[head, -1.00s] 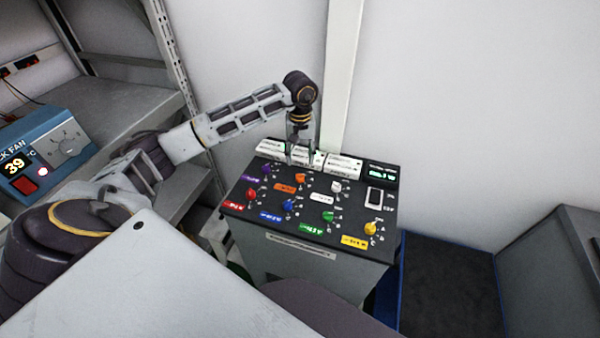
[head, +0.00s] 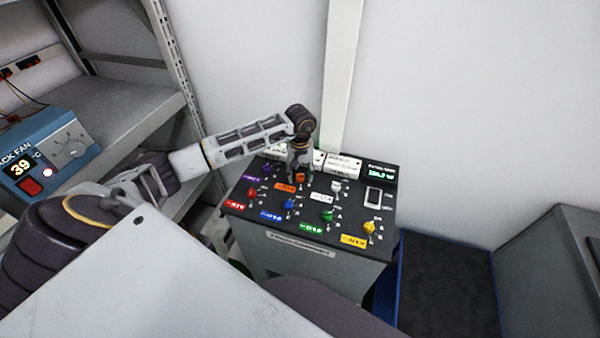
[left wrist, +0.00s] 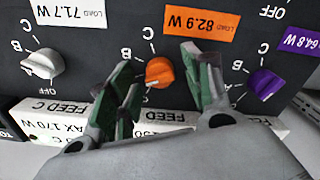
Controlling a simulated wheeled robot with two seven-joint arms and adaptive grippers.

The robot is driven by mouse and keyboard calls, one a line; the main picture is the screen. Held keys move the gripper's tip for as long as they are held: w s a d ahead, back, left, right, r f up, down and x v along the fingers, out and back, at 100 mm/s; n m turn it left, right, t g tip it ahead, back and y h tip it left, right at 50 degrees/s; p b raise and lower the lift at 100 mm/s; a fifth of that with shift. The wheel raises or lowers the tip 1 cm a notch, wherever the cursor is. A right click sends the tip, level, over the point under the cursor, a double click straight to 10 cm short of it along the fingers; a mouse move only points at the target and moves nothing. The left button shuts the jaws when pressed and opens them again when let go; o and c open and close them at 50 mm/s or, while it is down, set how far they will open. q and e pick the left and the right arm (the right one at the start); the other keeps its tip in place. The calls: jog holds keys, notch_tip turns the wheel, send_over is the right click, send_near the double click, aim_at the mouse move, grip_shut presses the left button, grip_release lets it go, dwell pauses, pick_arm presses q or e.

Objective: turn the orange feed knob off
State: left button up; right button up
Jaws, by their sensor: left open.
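The orange knob (left wrist: 158,72) sits on the black panel with its orange "LOAD 82.9 W" label (left wrist: 202,20) beside it. It also shows in the head view (head: 300,177), on the panel's back row. My left gripper (head: 300,172) points down over the orange knob. In the left wrist view my left gripper (left wrist: 165,75) is open, one green-padded finger on each side of the knob. I cannot tell whether either finger touches it. My right gripper is not in view.
A purple knob (left wrist: 265,83) and a white knob (left wrist: 45,63) flank the orange one closely. Red (head: 252,194), blue (head: 289,204), green (head: 327,215) and yellow (head: 369,228) knobs stand in front. A blue rack fan box (head: 50,150) stands at left.

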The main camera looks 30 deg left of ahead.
pick_arm(q)
jog(key=c, duration=1.1)
jog(key=shift+o, duration=0.2)
